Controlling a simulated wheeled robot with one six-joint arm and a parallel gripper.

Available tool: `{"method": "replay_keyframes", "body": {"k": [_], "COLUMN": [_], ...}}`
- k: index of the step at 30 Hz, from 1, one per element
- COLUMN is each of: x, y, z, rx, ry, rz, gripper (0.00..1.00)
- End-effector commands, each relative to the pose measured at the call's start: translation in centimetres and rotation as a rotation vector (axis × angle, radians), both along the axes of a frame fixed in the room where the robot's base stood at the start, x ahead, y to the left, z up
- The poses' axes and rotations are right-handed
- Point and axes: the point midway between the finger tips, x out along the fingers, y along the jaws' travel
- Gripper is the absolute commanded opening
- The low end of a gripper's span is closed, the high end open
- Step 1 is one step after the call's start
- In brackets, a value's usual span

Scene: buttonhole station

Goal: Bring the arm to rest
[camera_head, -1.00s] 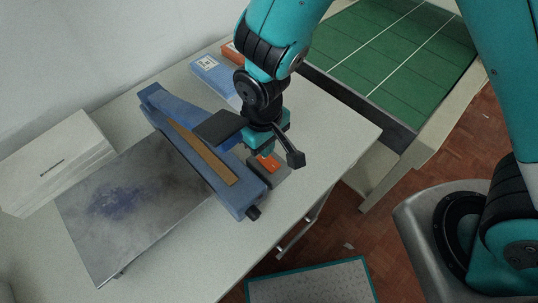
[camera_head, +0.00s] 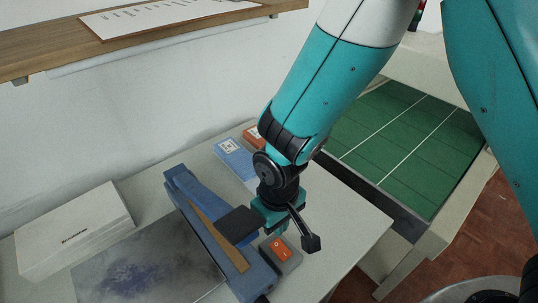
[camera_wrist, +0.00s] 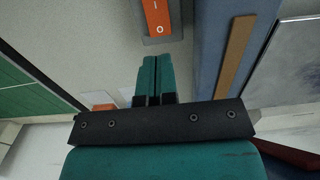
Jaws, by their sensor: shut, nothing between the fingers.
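My gripper (camera_head: 276,227) hangs from my teal arm above the table, by the right side of the blue press-like machine (camera_head: 187,190). Its two teal fingers (camera_wrist: 156,75) are together in the wrist view, with nothing between them. An orange rocker switch (camera_head: 281,247) on a grey box lies just past the fingertips in the head view. The switch also shows at the top of the wrist view (camera_wrist: 157,14), apart from the fingers. The blue machine stands at the right of the fingers there (camera_wrist: 212,45).
A dark grey plate (camera_head: 145,268) lies left of the machine, with a white box (camera_head: 75,235) beyond it. A blue box (camera_head: 235,160) and an orange box (camera_head: 252,137) lie near the wall. A green-topped surface (camera_head: 400,140) is at right. A wooden shelf (camera_head: 60,50) hangs upper left.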

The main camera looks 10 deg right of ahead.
Motion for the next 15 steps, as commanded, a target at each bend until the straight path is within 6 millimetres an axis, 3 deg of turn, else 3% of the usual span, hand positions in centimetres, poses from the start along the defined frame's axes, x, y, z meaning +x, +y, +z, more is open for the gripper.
{"method": "replay_keyframes", "body": {"k": [4,7,11,15], "x": [0.1,0.1,-0.4,-2.7], "y": [-0.1,-0.7,-2.5,-5.3], "z": [0.5,2.8,8.5,15.1], "rx": [0.007,0.04,0.124,0.228], "ry": [0.001,0.008,0.025,0.034], "rz": [-0.004,-0.018,-0.044,-0.048], "gripper": [0.0,0.0,0.0,0.0]}}
